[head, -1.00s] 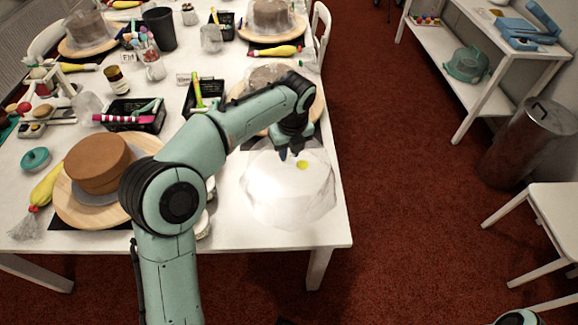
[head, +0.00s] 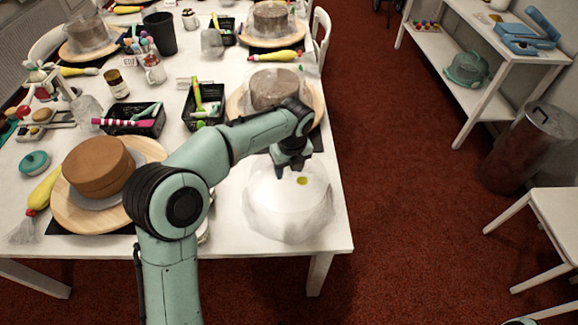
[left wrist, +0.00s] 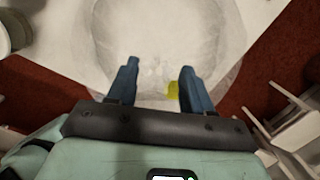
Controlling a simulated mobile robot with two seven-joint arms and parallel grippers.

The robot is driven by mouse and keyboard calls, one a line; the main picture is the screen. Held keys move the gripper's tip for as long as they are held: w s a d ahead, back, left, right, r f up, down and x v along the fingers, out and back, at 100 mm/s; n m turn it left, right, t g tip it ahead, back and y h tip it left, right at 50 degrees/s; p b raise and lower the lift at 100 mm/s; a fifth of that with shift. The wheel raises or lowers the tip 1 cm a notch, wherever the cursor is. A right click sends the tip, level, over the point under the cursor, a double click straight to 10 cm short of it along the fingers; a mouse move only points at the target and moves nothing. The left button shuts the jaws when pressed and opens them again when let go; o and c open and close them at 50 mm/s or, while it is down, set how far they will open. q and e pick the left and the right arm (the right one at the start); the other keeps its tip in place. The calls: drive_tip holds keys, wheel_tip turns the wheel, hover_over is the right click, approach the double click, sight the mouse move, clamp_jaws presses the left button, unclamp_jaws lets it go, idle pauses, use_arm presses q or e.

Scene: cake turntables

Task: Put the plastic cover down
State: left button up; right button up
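My left gripper (head: 289,172) is just above the top of the cover, beside the knob. In the left wrist view its two blue fingers (left wrist: 157,80) are spread apart, with the knob low between them near the right finger. I cannot tell whether a finger touches the cover. My right gripper is out of view.
A brown cake (head: 275,90) on a wooden turntable (head: 312,100) stands behind my left gripper. Another cake (head: 97,165) stands on a turntable to the left. Black baskets (head: 133,118) and tools crowd the table's middle. The front table edge is close to the cover.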

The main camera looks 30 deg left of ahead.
use_arm(q)
drive_tip(key=shift+r, duration=0.1)
wheel_tip(320, 180, up, 12)
drive_tip(key=s+d+p, duration=0.1)
drive_tip(key=p, duration=0.1)
drive_tip(key=shift+d, duration=0.25)
idle(0.6)
